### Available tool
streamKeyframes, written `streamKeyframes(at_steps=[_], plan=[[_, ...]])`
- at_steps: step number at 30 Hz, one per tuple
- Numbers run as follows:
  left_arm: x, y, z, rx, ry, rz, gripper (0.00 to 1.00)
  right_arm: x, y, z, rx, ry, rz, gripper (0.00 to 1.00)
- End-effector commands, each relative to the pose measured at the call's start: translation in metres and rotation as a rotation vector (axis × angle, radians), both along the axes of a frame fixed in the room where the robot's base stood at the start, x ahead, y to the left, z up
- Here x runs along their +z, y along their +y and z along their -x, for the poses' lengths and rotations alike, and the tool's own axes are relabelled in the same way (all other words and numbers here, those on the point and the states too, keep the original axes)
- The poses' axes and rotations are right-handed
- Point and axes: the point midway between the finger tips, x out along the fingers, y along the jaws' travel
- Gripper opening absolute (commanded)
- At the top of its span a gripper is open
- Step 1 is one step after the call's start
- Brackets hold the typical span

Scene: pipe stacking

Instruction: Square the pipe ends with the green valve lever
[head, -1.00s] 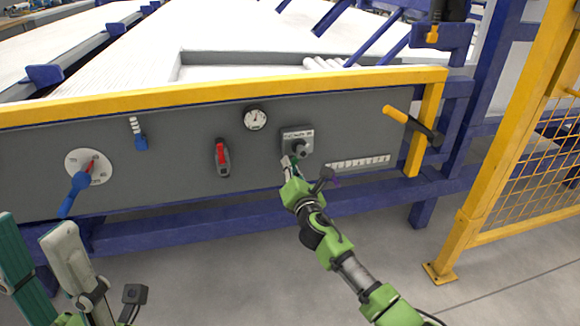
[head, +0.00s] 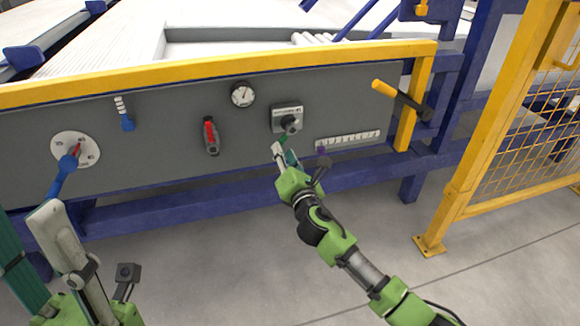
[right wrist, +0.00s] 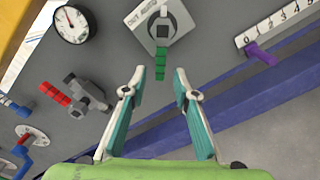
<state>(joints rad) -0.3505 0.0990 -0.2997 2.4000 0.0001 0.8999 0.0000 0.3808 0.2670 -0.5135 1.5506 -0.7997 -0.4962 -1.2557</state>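The green valve lever (right wrist: 161,60) hangs down from a dark knob on a square grey plate (head: 287,118) on the panel. In the head view only a little of the lever (head: 283,139) shows above my right gripper (head: 284,153). In the right wrist view my right gripper (right wrist: 160,74) is open, with its fingertips on either side of the lever's lower end in the picture and no visible contact. White pipe ends (head: 314,39) show behind the yellow rail.
The grey panel also carries a gauge (head: 242,94), a red lever (head: 210,135), a blue lever (head: 62,178), a small blue switch (head: 127,122), a scale (head: 350,138) with a purple slider (right wrist: 260,54), and a yellow handle (head: 385,89). A yellow mesh fence (head: 520,140) stands at right.

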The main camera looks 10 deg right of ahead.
Motion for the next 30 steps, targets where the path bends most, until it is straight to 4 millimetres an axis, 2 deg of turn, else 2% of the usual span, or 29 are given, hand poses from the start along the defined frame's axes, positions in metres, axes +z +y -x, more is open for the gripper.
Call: streamKeyframes(at_steps=[3, 10, 15, 27, 30], plan=[[0.0, 0.0, 0.0, 0.0, 0.0, -0.001, 0.36, -0.001, 0.0, 0.025, 0.002, 0.001, 0.001, 0.27], [0.0, 0.0, 0.0, 0.0, 0.0, -0.001, 0.36, -0.001, -0.001, 0.057, 0.001, 0.001, -0.001, 0.27], [0.0, 0.0, 0.0, 0.0, 0.0, -0.001, 0.36, 0.0, -0.002, 0.064, 0.001, -0.001, 0.0, 0.27], [0.0, 0.0, 0.0, 0.0, 0.0, -0.001, 0.36, 0.0, -0.002, 0.064, 0.001, -0.001, -0.001, 0.27], [0.0, 0.0, 0.0, 0.0, 0.0, -0.001, 0.36, 0.001, 0.007, 0.068, 0.029, -0.001, -0.046, 0.27]])
